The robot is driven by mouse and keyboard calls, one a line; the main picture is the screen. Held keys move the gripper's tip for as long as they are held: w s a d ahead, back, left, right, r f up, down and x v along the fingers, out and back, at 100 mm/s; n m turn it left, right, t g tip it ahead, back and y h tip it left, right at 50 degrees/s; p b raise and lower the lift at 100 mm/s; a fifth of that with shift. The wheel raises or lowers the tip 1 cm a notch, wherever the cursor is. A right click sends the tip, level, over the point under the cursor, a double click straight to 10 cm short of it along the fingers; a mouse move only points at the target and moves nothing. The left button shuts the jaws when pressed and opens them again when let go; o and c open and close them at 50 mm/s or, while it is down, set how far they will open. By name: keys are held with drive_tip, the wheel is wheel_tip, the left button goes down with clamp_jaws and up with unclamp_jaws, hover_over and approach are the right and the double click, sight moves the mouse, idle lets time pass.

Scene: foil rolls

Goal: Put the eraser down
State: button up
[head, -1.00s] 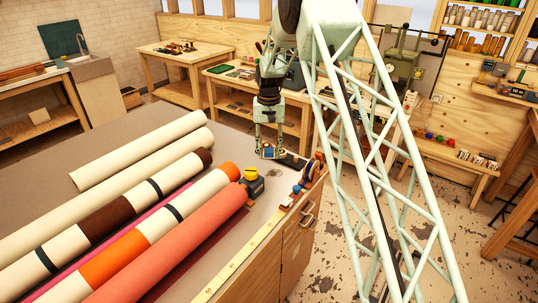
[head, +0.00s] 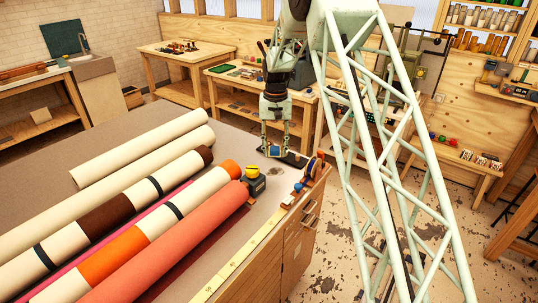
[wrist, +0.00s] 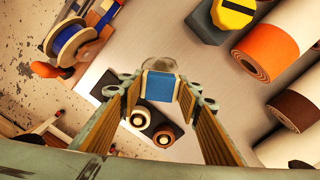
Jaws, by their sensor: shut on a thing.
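My gripper (head: 274,152) hangs low over the far right corner of the brown work table (head: 243,137), fingers pointing down. In the wrist view my gripper (wrist: 160,88) is shut on the eraser (wrist: 159,86), a small block with a blue face and pale ends, held between the fingertips. A dark flat tray (wrist: 108,86) lies below and beside it, with two round-topped pieces (wrist: 162,134) showing between the fingers. The dark tray also shows in the head view (head: 295,160). I cannot tell whether the eraser touches the surface beneath it.
A spool with blue winding (wrist: 70,40) stands near the table edge. A yellow ruler strip (head: 240,262) runs along the right edge. Bare tabletop lies left of my gripper.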

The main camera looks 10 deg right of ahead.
drive_tip(key=s+d+r+b, duration=0.2)
drive_tip(key=s+b, duration=0.1)
drive_tip(key=s, duration=0.3)
drive_tip(key=s+d+r+b, duration=0.2)
drive_tip(key=s+d+b, duration=0.1)
drive_tip(key=s, duration=0.3)
drive_tip(key=shift+d+m+b, duration=0.35)
drive_tip(key=shift+m+b, duration=0.05)
drive_tip(key=shift+b, duration=0.3)
